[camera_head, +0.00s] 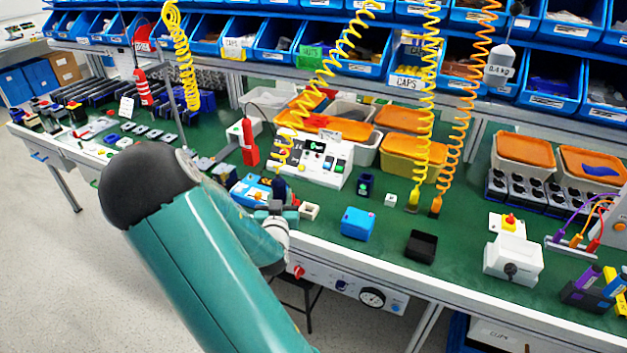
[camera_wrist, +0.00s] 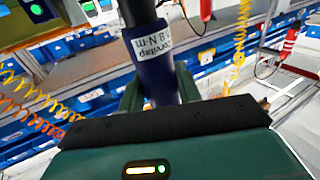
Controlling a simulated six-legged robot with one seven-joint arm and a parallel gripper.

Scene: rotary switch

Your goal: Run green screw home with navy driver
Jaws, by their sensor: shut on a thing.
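My gripper (camera_head: 276,213) is over the front part of the green bench in the head view. In the wrist view its dark green fingers (camera_wrist: 158,92) are shut on the navy driver (camera_wrist: 155,72). The driver has a white label reading about 1.8 N·m and a black upper part. Its navy body also shows just above my gripper in the head view (camera_head: 280,188). The driver's tip is hidden in both views. A blue-and-white unit (camera_head: 248,188) stands just left of my gripper. I cannot make out the green screw.
A white control panel (camera_head: 318,160) stands behind my gripper. A small beige block (camera_head: 309,211) is close on its right, then a blue box (camera_head: 357,224) and a black tray (camera_head: 421,246). Yellow coiled cords (camera_head: 427,110) hang over the bench.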

